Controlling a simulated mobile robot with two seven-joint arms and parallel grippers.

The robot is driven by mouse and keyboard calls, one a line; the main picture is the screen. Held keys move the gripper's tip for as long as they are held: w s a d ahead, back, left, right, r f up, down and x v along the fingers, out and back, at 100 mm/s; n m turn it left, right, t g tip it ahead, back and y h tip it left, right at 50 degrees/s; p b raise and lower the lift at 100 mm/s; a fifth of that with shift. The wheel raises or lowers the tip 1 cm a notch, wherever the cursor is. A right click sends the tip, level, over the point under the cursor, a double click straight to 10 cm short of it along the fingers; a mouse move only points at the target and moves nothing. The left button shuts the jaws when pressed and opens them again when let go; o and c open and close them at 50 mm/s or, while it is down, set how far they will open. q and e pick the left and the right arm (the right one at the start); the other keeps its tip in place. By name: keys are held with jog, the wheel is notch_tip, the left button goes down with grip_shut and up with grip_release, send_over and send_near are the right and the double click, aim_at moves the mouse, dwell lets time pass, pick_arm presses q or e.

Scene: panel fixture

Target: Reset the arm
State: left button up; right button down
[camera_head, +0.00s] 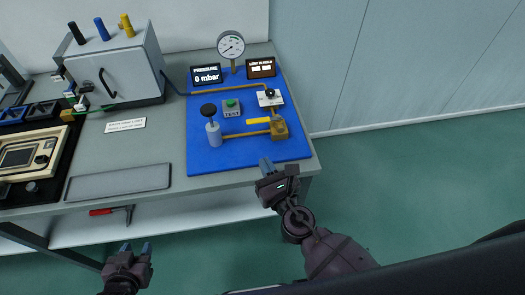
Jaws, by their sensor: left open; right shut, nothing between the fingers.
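My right gripper (266,166) is shut and empty. In the head view its fingertips show near the front right corner of the blue panel (245,159). My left gripper (135,249) is open and empty at the bottom left, in front of the table. The panel carries a pressure gauge (231,45), a display (206,74) reading 0 mbar, a small dark display (261,68), a green TEST button (231,104), a black-knobbed cylinder (213,134) and a brass valve with a yellow lever (258,121).
A grey cabinet (116,71) with black, blue and yellow cylinders on top stands at the back left. An empty grey tray (118,182) lies at the table's front. A beige device (30,157) sits at far left. A red-handled tool (101,212) lies on the lower shelf. Floor at right is clear.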

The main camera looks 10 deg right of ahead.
jog(key=s+d+f+n+g+h, duration=0.1)
jog(key=s+d+f+n+g, duration=0.1)
jog(key=d+n, duration=0.5)
jog(key=s+d+f+n+g+h, duration=0.2)
jog(key=s+d+f+n, duration=0.3)
jog(key=n, duration=1)
jog(key=s+d+f+n+g+h, duration=0.2)
jog(key=s+d+f+n, duration=0.1)
jog(key=s+d+n, duration=0.4)
jog(key=d+n, duration=0.2)
jog(key=n, duration=0.2)
jog(key=shift+s+f+n, duration=0.25)
jog(key=shift+f+n, duration=0.05)
jog(key=shift+n, duration=0.1)
